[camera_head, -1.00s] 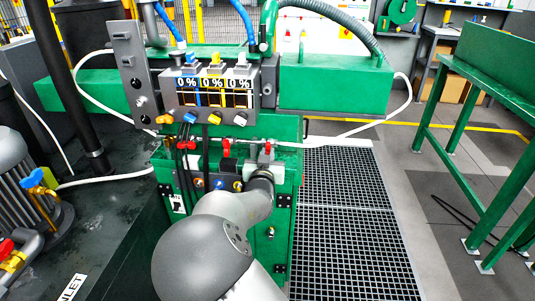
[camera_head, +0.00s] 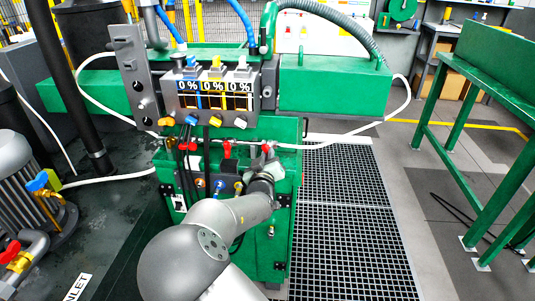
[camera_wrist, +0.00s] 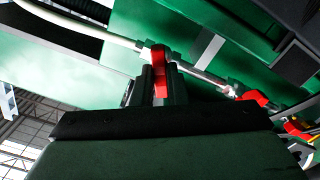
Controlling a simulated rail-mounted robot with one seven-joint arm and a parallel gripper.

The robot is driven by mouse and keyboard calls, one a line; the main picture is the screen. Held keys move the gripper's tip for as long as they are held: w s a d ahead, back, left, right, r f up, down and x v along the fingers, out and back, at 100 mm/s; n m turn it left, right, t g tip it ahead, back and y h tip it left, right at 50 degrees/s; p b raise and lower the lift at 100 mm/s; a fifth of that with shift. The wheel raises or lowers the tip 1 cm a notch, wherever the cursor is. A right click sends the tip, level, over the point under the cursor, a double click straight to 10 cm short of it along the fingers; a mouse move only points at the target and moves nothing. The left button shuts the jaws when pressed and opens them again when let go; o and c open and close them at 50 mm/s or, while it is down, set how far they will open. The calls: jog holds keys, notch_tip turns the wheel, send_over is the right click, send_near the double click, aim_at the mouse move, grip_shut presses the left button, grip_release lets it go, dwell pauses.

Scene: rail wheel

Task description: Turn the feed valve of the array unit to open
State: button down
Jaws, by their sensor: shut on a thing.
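Small red valve handles sit along a thin pipe at the top of the green cabinet (camera_head: 285,236). One red handle (camera_wrist: 159,72) stands between my fingers in the wrist view, and my gripper (camera_wrist: 160,88) is shut on it. In the head view my gripper (camera_head: 265,166) is at the cabinet's upper right, its fingers partly hidden by my arm. Another red handle (camera_head: 227,149) is just left of it. A second free red handle (camera_wrist: 256,97) shows to the right in the wrist view. Whether the held valve is open or closed cannot be told.
Above the cabinet, a grey panel (camera_head: 215,101) shows three 0 % displays with blue, yellow and white knobs. White hoses run to both sides. A motor (camera_head: 22,182) stands at left. A green table (camera_head: 490,90) stands at right, beyond floor grating (camera_head: 345,225).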

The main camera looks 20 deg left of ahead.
jog(key=n, duration=0.3)
jog(key=shift+p, duration=0.3)
jog(key=n+p, duration=0.1)
jog(key=n, duration=0.3)
jog(key=shift+n, duration=0.3)
jog(key=n, duration=0.4)
jog(key=shift+f, duration=0.1)
jog(key=c, duration=1.3)
grip_release()
